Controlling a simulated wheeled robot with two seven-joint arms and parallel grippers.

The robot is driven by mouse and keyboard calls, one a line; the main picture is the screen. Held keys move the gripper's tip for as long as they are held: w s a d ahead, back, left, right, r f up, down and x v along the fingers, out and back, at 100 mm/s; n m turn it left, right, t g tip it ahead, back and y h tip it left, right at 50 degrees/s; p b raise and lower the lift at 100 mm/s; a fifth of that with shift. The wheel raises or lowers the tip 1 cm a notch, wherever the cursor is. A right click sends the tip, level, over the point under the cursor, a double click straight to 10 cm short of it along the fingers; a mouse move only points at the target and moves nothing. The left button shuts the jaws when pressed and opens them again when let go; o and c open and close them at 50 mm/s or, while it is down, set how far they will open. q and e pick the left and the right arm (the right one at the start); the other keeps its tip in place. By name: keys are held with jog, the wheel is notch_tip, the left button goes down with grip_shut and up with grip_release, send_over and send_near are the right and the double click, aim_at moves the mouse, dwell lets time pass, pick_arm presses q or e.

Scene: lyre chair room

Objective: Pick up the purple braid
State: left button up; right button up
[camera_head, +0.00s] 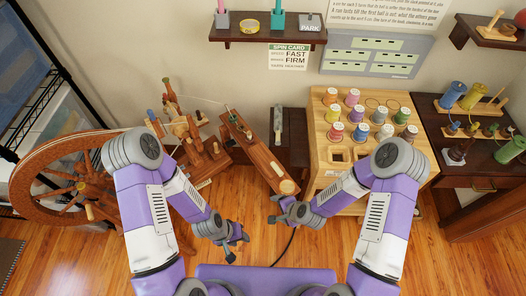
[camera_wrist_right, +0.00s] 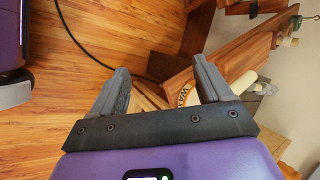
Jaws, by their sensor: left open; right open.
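Several coloured rolls with pale tops stand on a light wooden rack (camera_head: 320,150) at the right of the head view. A pinkish-purple one (camera_head: 352,98) in its back row looks most like the purple braid, but it is too small to be sure. My right gripper (camera_head: 278,210) is open and empty, low in front of the rack's left side. In the right wrist view its open fingers (camera_wrist_right: 160,85) point at the lettered end of a wooden beam (camera_wrist_right: 235,60). My left gripper (camera_head: 235,243) is open and empty over the floor. The rolls are not in the right wrist view.
A spinning wheel (camera_head: 50,172) stands at the left. The long wooden beam (camera_head: 255,148) lies between it and the rack, close to my right gripper. A dark table (camera_head: 480,172) with spools stands at the right. A shelf (camera_head: 240,37) hangs above. Bare floor lies in front.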

jog(key=w+a+r+m+t, duration=0.2)
jog(key=w+a+m+t, duration=0.1)
jog(key=w+m, duration=0.35)
jog(key=m+t+b, duration=0.2)
jog(key=m+t, duration=0.2)
jog(key=m, duration=0.6)
send_near(266, 155)
jog(key=shift+w+a+f+n+h, duration=0.15)
jog(key=shift+w+a+f+h, duration=0.05)
jog(key=shift+w+a, duration=0.25)
jog(key=shift+w+a+f+n+h, duration=0.1)
jog(key=shift+w+a+f+h, duration=0.15)
jog(key=shift+a, duration=0.2)
jog(key=shift+w, duration=0.35)
jog(key=b+x, duration=0.1)
jog(key=x, duration=0.5)
jog(key=shift+d+f+b, duration=0.15)
jog(key=shift+b, duration=0.2)
jog(key=shift+w+f, duration=0.2)
jog(key=shift+w, duration=0.15)
jog(key=c, duration=1.1)
jog(key=shift+r, duration=0.1)
jog(key=shift+c, duration=0.2)
